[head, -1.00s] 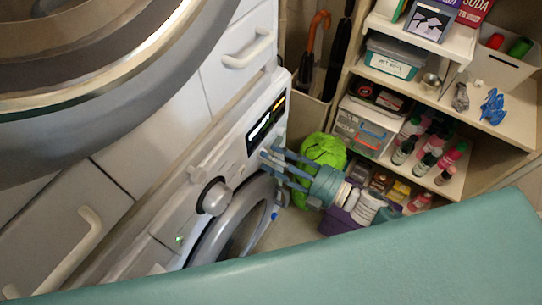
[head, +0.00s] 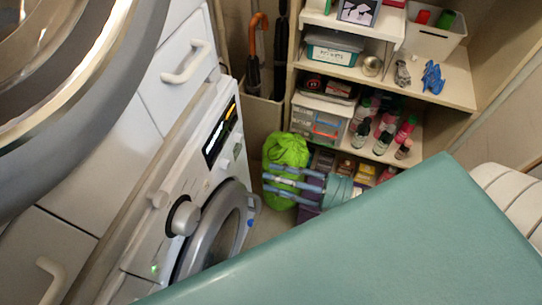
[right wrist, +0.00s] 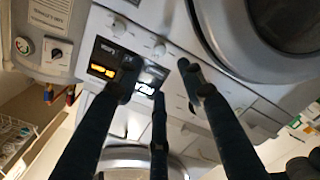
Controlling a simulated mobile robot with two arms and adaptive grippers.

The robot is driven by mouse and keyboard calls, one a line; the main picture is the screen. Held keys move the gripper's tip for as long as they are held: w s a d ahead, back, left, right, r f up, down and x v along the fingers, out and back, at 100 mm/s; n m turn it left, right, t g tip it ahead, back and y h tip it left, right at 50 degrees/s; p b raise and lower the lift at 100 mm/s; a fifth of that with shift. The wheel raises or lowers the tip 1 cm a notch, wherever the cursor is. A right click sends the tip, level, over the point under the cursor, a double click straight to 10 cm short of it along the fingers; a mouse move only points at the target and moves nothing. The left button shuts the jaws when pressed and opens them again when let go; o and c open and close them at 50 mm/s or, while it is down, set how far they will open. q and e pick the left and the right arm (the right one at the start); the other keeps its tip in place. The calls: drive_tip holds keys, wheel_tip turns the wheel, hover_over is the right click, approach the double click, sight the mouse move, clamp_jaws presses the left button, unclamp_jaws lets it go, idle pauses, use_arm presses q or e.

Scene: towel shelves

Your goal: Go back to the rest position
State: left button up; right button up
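My right gripper (head: 268,179) shows in the head view with its blue-grey fingers spread apart and pointing left. Nothing is between them. It is in front of a bright green bag (head: 286,150) and to the right of the washing machine's round door (head: 214,229). In the right wrist view the dark fingers (right wrist: 160,85) stand apart and empty, with machine control panels behind them. My left gripper is not in the head view.
A white washing machine (head: 160,228) stands at left. Shelves at right hold a lidded box (head: 333,50), several bottles (head: 383,141) and blue gloves (head: 432,77). An umbrella (head: 257,40) stands in a bin behind the green bag. My large teal body part covers the lower right.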

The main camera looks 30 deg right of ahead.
drive_tip(key=s+d+f+m+h, duration=0.1)
drive_tip(key=d+f+m+h, duration=0.25)
drive_tip(key=f, duration=0.55)
drive_tip(key=s+d+f+m+g+h, duration=0.1)
drive_tip(key=d+f+m+h, duration=0.25)
drive_tip(key=f, duration=0.55)
drive_tip(key=d+f+m+h, duration=0.3)
drive_tip(key=d+f+m, duration=0.15)
drive_tip(key=f, duration=0.45)
drive_tip(key=s+f+m+g+h, duration=0.2)
drive_tip(key=s+f+m+g, duration=0.25)
drive_tip(key=s+f, duration=0.75)
drive_tip(key=s+a+f+m+g, duration=0.1)
drive_tip(key=s+a+f+g, duration=0.1)
drive_tip(key=s, duration=0.6)
drive_tip(key=s+a+f+m+g, duration=0.1)
drive_tip(key=s+a+f+g, duration=0.2)
drive_tip(key=s+f, duration=0.3)
drive_tip(key=shift+s+a+f+g+h, duration=0.35)
drive_tip(key=shift+s+a, duration=0.25)
drive_tip(key=shift+s, duration=0.3)
